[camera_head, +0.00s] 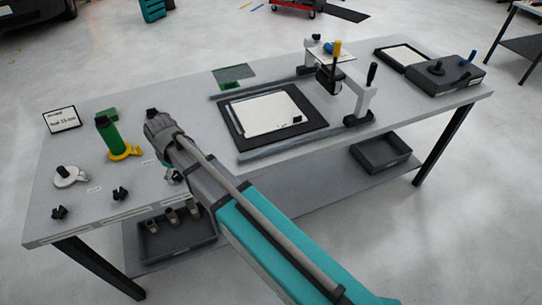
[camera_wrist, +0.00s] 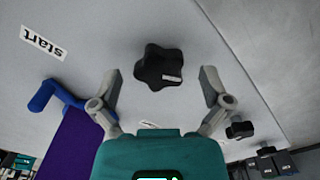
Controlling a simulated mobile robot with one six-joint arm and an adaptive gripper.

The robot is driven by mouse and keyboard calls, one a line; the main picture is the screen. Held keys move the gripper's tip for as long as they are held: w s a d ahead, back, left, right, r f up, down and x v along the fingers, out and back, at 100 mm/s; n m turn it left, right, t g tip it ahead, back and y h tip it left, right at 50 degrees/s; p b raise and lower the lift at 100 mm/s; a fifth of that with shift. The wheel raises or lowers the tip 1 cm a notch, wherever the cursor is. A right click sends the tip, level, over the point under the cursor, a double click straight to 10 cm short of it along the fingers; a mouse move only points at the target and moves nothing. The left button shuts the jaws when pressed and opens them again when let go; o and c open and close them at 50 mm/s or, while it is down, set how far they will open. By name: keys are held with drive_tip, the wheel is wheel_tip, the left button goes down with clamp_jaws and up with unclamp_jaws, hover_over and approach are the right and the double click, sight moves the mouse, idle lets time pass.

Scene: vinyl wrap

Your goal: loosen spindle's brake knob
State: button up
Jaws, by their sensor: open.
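A black lobed knob (camera_wrist: 160,66) with a small white label shows in the wrist view, ahead of my gripper (camera_wrist: 160,88). The label is too small to read. The gripper's two grey fingers are spread wide, one on each side of the knob's line, with visible gaps; they do not touch it. In the head view, my arm reaches over the left part of the table, and its wrist hides most of the gripper. A green upright roll (camera_head: 109,137) with a black top stands by a yellow part (camera_head: 124,153) left of the wrist. I cannot tell which knob is the spindle's brake.
Two small black knobs (camera_head: 120,193) (camera_head: 60,212) and a pale round part (camera_head: 67,177) sit near the table's left front. A blue part (camera_wrist: 52,97) and purple strip (camera_wrist: 72,148) lie left in the wrist view. A framed board (camera_head: 268,113) and stand (camera_head: 361,98) occupy the right.

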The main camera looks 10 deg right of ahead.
sight(178, 174)
drive_tip(key=m, duration=0.5)
drive_tip(key=shift+m, duration=0.4)
drive_tip(key=m, duration=0.5)
drive_tip(key=shift+m, duration=0.3)
drive_tip(key=m, duration=0.5)
drive_tip(key=shift+m, duration=0.4)
drive_tip(key=m, duration=0.5)
drive_tip(key=shift+m, duration=0.3)
wheel_tip(178, 174, up, 14)
drive_tip(key=p, duration=1.4)
drive_tip(key=s+d+f+n+b, duration=0.1)
drive_tip(key=d+f+n+b, duration=0.2)
drive_tip(key=d, duration=0.7)
drive_tip(key=s+d+f+n+b, duration=0.1)
drive_tip(key=d+f+n+b, duration=0.1)
drive_tip(key=d, duration=0.8)
drive_tip(key=s+d+f+n+b, duration=0.1)
drive_tip(key=d+f+n+b, duration=0.2)
drive_tip(key=d, duration=0.7)
drive_tip(key=shift+d+f+n+b, duration=0.3)
drive_tip(key=shift+b, duration=0.05)
